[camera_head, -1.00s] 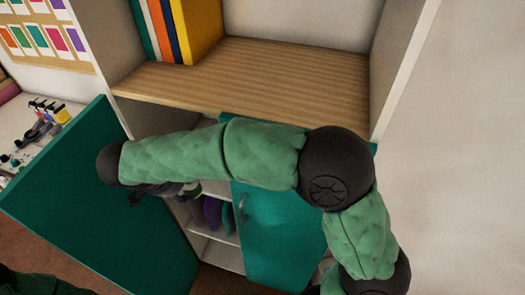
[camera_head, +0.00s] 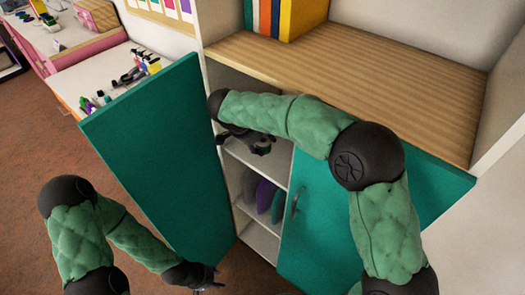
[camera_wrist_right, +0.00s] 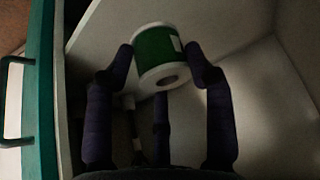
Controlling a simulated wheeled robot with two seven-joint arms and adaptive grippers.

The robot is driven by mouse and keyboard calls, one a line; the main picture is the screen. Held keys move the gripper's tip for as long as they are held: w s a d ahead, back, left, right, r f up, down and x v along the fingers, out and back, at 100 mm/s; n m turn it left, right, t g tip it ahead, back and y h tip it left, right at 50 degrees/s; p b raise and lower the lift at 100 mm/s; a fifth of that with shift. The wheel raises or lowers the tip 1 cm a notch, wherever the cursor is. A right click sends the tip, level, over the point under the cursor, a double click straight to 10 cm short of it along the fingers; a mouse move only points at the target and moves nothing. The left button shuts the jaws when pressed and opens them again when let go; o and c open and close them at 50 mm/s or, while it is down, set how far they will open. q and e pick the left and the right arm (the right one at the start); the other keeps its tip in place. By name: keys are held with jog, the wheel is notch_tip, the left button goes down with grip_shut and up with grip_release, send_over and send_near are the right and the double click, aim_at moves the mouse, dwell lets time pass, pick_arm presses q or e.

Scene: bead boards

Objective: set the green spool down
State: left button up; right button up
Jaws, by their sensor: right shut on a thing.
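The green spool (camera_wrist_right: 158,48), a green band between white ends, shows in the right wrist view. It sits between the fingertips of my right gripper (camera_wrist_right: 163,62), which is shut on it, with pale cabinet walls around it. In the head view my right gripper (camera_head: 248,143) reaches into the open side of the cabinet, at the upper compartment.
A teal cabinet door (camera_head: 160,160) stands open on the left; another teal door (camera_head: 335,225) is closed on the right. Purple and grey things (camera_head: 265,195) stand on a lower shelf. Books (camera_head: 285,15) stand on the wooden top (camera_head: 350,75). A desk with tools (camera_head: 120,80) is behind the open door.

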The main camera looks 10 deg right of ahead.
aim_at(262, 148)
jog(key=shift+w+d+f, duration=0.15)
jog(key=shift+w+f, duration=0.3)
jog(key=shift+f, duration=0.1)
jog(key=shift+w+d+f, duration=0.15)
jog(key=shift+w+f, duration=0.25)
jog(key=shift+f, duration=0.1)
jog(key=shift+w+f+b, duration=0.15)
jog(key=shift+f+b, duration=0.85)
jog(key=shift+f, duration=0.65)
jog(key=shift+f, duration=0.1)
jog(key=o, duration=1.2)
jog(key=shift+r, duration=0.35)
jog(key=p+v, duration=0.3)
jog(key=v, duration=0.8)
jog(key=shift+a+r, duration=0.2)
